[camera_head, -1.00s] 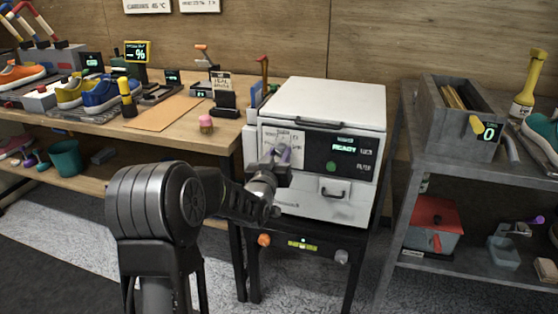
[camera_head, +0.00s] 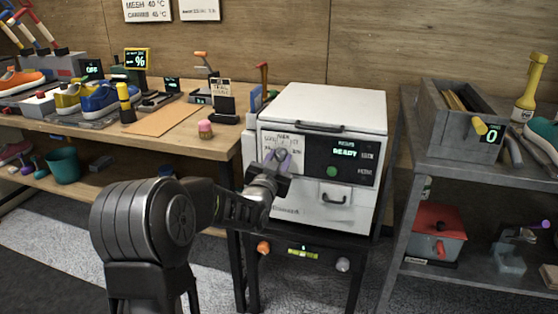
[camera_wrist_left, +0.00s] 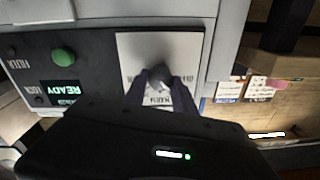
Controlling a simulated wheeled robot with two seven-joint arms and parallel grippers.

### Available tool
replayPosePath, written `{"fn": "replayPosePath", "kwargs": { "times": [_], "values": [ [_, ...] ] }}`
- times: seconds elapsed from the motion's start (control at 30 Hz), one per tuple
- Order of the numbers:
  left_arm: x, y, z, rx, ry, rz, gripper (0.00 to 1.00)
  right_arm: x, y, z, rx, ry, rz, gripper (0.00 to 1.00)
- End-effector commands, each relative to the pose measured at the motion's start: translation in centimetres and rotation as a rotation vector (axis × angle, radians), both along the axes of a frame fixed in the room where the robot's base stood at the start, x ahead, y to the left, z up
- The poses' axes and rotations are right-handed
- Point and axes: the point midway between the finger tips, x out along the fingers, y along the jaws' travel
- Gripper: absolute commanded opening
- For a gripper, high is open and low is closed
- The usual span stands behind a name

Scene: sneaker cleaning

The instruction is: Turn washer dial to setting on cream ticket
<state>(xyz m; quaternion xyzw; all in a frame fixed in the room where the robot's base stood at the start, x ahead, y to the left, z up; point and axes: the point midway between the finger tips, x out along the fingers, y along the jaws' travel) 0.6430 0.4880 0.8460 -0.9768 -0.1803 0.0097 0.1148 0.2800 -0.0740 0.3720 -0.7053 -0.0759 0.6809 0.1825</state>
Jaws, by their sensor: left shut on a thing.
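The white washer (camera_head: 328,102) stands on a dark stand. Its black panel (camera_head: 358,158) shows READY, with a green button (camera_head: 332,172) below. The grey dial (camera_wrist_left: 160,74) sits on a white label plate (camera_wrist_left: 160,48) with lettering around it, partly covered by my fingers. My left gripper (camera_head: 281,158) is at this plate, its fingers shut on either side of the dial; it also shows in the left wrist view (camera_wrist_left: 160,92). A small cream ticket (camera_head: 221,87) stands in a black holder on the bench; its writing is too small to read surely. My right gripper is out of view.
The wooden bench (camera_head: 165,140) at left holds shoes and tools, with a pink cupcake-like thing (camera_head: 205,129) near the washer. A grey shelf (camera_head: 470,165) stands close on the right. The washer's drawer handle (camera_head: 333,199) is below the panel.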

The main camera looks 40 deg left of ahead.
Motion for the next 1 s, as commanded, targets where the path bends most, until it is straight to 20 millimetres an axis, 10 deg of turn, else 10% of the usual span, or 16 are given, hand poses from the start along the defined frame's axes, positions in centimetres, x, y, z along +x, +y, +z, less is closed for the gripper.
{"fn": "replayPosePath", "kwargs": {
  "times": [0.07,0.1,0.33,0.67,1.0],
  "values": [
    [0.0,0.0,-0.1,-0.002,0.001,0.000,0.00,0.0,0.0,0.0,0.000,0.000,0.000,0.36],
    [0.0,0.0,-0.1,-0.002,0.001,0.000,0.34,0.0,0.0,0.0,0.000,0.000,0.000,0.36],
    [0.0,0.0,0.0,-0.002,0.000,0.000,0.53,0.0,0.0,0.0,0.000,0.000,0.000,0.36],
    [-0.3,-0.1,0.0,-0.002,-0.001,0.000,0.54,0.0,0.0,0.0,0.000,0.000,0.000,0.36],
    [-4.6,-1.7,0.0,-0.004,-0.001,0.000,0.54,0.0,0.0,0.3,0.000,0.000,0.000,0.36]
  ]
}}
